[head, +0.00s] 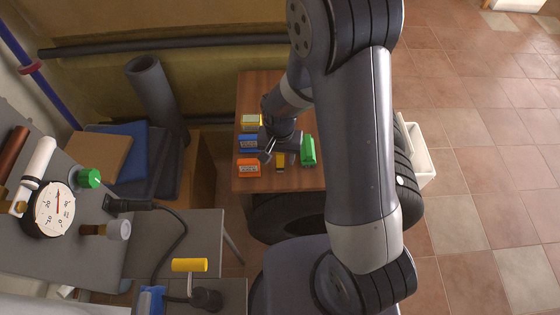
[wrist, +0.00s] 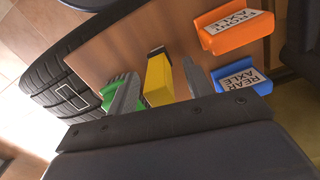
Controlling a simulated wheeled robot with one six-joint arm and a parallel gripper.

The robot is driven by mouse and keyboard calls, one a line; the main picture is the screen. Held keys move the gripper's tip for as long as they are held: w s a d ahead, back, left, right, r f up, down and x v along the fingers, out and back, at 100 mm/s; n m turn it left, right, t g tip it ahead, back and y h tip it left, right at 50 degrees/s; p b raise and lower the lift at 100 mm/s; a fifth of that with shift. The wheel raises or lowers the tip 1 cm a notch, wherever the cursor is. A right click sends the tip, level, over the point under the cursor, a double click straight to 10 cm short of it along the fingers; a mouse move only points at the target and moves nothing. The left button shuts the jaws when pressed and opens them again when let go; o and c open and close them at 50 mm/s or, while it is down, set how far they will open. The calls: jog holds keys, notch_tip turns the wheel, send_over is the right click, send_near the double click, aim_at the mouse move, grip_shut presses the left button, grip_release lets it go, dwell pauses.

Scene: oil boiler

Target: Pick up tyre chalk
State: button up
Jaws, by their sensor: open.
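A yellow block with a dark end, which I take to be the tyre chalk, lies on a small wooden table (head: 262,92); the block shows in the head view (head: 280,161) and in the wrist view (wrist: 159,80). My gripper (head: 281,149) is open over it. In the wrist view my gripper's fingers (wrist: 161,86) stand on either side of the yellow block, with no clear contact. The block's near end is hidden behind the gripper body in the wrist view. A green object (head: 308,151) lies just right of it in the head view.
An orange holder (head: 248,168) labelled front axle, a blue holder (head: 247,143) labelled rear axle and a yellow one (head: 250,121) stand in a row left of my gripper. Tyres (head: 287,215) lie by the table. A white bin (head: 421,155) stands right. Tiled floor beyond is free.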

jog(key=shift+f, duration=0.4)
jog(key=shift+c, duration=0.6)
grip_shut()
notch_tip(320, 180, up, 10)
jog(key=shift+r, duration=0.1)
dwell(0.4)
